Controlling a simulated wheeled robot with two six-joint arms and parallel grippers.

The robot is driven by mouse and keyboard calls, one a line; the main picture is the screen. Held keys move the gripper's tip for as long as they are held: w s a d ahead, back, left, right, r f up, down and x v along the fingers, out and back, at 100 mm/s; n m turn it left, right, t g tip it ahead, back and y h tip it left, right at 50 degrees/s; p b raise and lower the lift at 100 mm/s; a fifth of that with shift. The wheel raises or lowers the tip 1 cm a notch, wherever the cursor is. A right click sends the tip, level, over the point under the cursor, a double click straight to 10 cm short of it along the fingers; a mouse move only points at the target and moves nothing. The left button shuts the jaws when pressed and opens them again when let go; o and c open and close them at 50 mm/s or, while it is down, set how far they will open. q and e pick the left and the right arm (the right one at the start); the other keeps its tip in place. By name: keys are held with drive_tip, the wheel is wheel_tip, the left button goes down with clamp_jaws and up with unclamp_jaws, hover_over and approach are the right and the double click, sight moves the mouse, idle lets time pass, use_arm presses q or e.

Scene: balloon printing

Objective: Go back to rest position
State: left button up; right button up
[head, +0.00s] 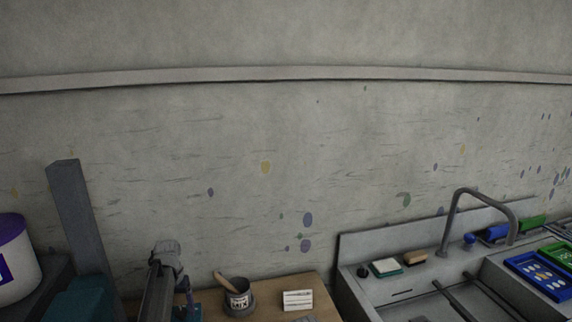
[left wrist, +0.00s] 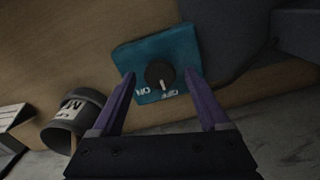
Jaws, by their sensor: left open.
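My left gripper (left wrist: 161,76) is open, with its two purple fingers spread apart in the left wrist view. Between the fingertips shows a black round knob (left wrist: 160,74) on a teal box (left wrist: 137,54) with OFF and ON lettering. I cannot tell whether the fingers touch the box or hover above it. In the head view my left gripper (head: 187,292) points down over the wooden table, with the teal box (head: 191,312) partly showing below it. My right gripper is not in view.
A grey pot (head: 239,298) with a wooden-handled tool stands right of the gripper, beside a white card (head: 297,300). A metal sink (head: 400,290) with a tap (head: 450,225) is farther right. A grey post (head: 75,215) and a white bucket (head: 18,265) stand left.

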use_arm(q)
drive_tip(key=m, duration=0.6)
drive_tip(key=shift+d, duration=0.1)
idle(0.5)
